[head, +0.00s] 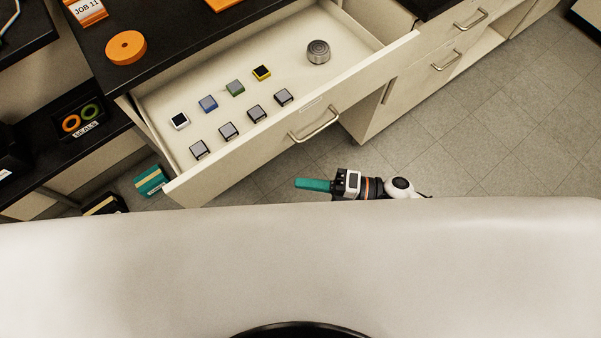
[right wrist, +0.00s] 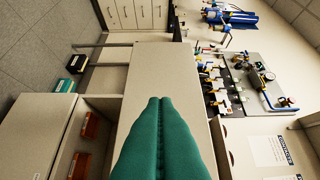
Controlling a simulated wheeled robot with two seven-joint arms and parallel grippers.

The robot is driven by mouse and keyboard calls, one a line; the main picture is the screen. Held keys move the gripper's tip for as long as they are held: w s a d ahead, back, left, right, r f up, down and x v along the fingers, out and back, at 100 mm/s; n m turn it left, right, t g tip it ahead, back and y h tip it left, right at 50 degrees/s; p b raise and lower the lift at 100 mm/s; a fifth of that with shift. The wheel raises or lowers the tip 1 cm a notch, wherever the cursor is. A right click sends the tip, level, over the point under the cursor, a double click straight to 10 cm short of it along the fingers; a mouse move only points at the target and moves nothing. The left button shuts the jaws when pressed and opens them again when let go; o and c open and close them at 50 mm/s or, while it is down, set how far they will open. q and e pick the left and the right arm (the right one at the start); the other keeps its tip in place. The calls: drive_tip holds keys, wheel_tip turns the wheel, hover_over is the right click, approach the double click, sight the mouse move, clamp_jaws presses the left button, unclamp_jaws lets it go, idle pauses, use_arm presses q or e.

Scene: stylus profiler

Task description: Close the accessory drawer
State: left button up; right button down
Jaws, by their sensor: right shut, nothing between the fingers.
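The accessory drawer (head: 255,150) is pulled far out from under the black bench top in the head view. Its pale front panel has a metal bar handle (head: 314,124). Several small blocks, including a blue one (head: 208,104) and a yellow one (head: 261,73), and a round metal piece (head: 318,52) lie inside. My right gripper (head: 297,184) has teal fingers and is in front of the drawer, apart from it, below the handle in the picture. In the right wrist view its fingers (right wrist: 160,100) are pressed together and empty. My left gripper is not in view.
An orange ring (head: 126,47) lies on the bench top left of the drawer. A tray of seals (head: 80,120) and a teal box (head: 150,180) are at the left. Closed drawers with handles (head: 446,60) stand at the right. Tiled floor (head: 480,120) at the right is clear.

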drive_tip(key=p, duration=0.2)
approach(245, 163)
drive_tip(key=s+a, duration=0.2)
drive_tip(key=a, duration=0.1)
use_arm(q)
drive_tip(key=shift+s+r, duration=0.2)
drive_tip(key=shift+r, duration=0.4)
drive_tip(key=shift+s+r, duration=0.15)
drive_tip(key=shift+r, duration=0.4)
use_arm(e)
drive_tip(key=shift+w+a, duration=1.35)
drive_tip(key=shift+w, duration=0.2)
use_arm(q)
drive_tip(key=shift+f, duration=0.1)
